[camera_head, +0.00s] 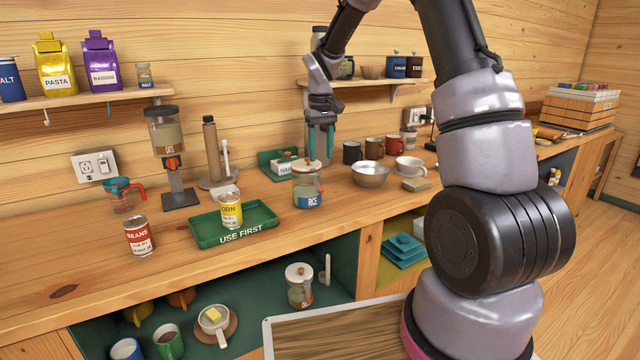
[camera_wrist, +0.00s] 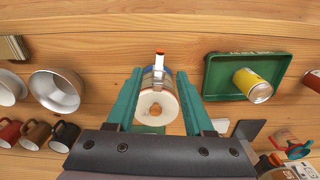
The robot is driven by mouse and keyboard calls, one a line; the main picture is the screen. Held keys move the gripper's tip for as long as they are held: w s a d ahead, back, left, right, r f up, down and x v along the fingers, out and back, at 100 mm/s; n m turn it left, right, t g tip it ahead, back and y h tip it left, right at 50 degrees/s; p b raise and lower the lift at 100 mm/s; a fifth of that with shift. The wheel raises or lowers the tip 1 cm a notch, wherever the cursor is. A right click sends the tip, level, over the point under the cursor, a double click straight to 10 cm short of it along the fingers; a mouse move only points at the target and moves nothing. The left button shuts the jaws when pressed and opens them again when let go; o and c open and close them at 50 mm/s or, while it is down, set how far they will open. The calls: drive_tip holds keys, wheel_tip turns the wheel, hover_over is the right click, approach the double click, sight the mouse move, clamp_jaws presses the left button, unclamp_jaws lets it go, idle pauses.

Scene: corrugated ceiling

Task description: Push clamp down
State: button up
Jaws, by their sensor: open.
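The glass jar labelled RICE (camera_head: 308,190) stands upright on the wooden counter, with a pale round lid and an orange-brown knob. In the wrist view the jar's lid (camera_wrist: 153,106) lies between the two fingers. A white clamp lever (camera_wrist: 159,67) with a red tip sticks out at the jar's robot-facing side; its exact angle is hard to tell. My gripper (camera_head: 320,158) is open, pointing down just above and behind the jar in the head view. In the wrist view the open teal fingers (camera_wrist: 160,77) straddle the jar and clamp, with nothing held.
A green tray (camera_head: 203,238) with a yellow corn can (camera_head: 231,212) stands left of the jar. A metal bowl (camera_head: 370,176) and several mugs stand to its right. A green NAPKINS holder stands behind it. A similar jar (camera_head: 299,290) sits on the shelf below.

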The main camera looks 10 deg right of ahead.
sight(321, 189)
wheel_tip(321, 189, down, 11)
drive_tip(key=shift+r, duration=0.15)
idle(0.4)
clamp_jaws()
